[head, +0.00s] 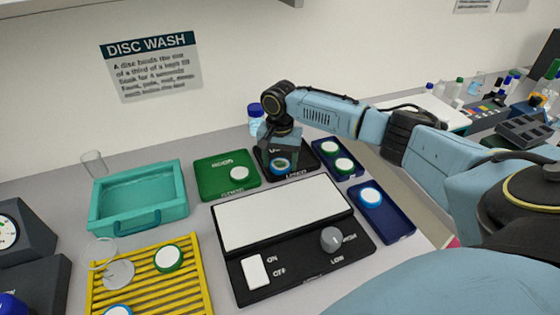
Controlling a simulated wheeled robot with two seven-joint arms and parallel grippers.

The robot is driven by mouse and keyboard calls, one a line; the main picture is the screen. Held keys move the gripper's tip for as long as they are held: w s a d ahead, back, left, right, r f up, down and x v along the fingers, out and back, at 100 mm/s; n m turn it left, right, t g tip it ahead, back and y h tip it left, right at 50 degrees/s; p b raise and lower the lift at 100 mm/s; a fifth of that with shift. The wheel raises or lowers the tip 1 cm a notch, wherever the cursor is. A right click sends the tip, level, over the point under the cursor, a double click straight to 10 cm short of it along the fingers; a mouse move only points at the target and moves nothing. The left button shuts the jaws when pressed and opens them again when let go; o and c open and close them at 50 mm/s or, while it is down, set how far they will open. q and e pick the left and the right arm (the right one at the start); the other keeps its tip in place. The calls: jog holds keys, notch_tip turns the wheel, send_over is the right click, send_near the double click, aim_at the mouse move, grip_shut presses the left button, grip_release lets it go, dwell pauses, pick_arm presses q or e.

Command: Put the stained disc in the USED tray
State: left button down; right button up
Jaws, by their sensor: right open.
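A blue-rimmed disc (281,164) with a darker, brownish middle lies in the black tray (308,171) at the back centre. It is the only disc I see with a stained look. The tray's lettering is mostly hidden; a "U" shows at its back edge. My right gripper (281,158) points down over this tray, right at the disc. Its jaws are open and partly cover the disc; I cannot tell whether they touch it. My left gripper is not in view.
A green tray (214,186) with one disc stands left of the black tray; navy trays with discs stand right. A black-and-white panel (285,213) with switch and knob lies in front. A teal basin (139,197) and yellow rack (190,291) are at left. A blue-capped jar stands behind.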

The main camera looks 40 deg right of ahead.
aim_at(280, 165)
notch_tip(280, 165, up, 12)
jog(key=p, duration=0.1)
dwell(0.7)
